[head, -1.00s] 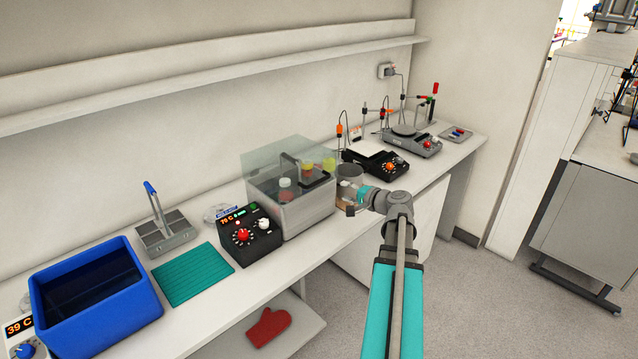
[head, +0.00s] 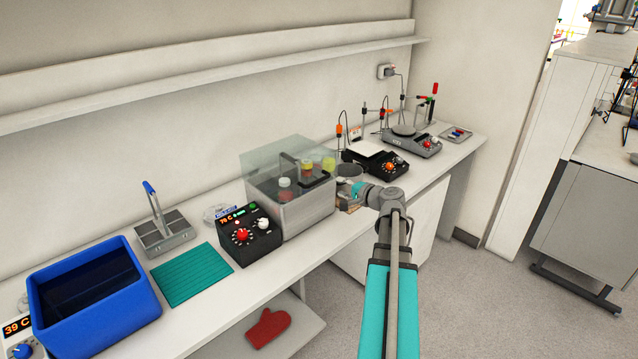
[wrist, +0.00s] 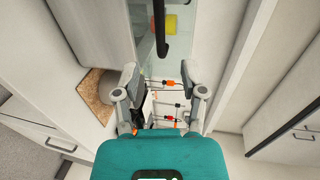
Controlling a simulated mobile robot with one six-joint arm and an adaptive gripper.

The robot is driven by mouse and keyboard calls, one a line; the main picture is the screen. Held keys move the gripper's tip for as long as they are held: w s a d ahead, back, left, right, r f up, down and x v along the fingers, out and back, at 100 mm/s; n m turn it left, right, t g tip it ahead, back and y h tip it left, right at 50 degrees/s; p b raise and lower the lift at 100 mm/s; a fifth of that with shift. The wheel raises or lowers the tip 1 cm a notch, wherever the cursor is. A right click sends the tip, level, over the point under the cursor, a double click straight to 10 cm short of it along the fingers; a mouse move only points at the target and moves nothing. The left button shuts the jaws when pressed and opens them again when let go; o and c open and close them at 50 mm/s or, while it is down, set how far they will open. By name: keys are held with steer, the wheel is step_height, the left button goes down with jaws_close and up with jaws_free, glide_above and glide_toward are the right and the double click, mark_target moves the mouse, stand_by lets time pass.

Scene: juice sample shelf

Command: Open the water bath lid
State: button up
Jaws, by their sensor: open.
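The water bath (head: 308,214) is a grey metal box on the bench with a black control panel (head: 248,236) at its left end. Its clear lid (head: 262,158) covers the top and looks shut. A dark lid handle (head: 316,181) shows there, and in the wrist view the dark handle (wrist: 160,28) runs down from the top edge. Containers with red and yellow parts show through the lid. My gripper (wrist: 160,76) is open and empty, its fingers apart just short of the handle's end. In the head view it is beside the bath's right end, partly hidden by my wrist.
A cylindrical vessel (head: 349,175) stands right of the bath, close to my gripper. Beyond it are a black hotplate (head: 375,162) and a stirrer (head: 411,142). A teal mat (head: 192,275) and blue tub (head: 95,298) lie left. A shelf (head: 200,92) runs above.

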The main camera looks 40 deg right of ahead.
mark_target(319, 181)
steer(key=b+x, duration=0.2)
steer(key=x, duration=0.8)
steer(key=shift+w+a, duration=0.1)
steer(key=shift+w, duration=0.1)
jaws_close()
steer(key=shift+a, duration=0.15)
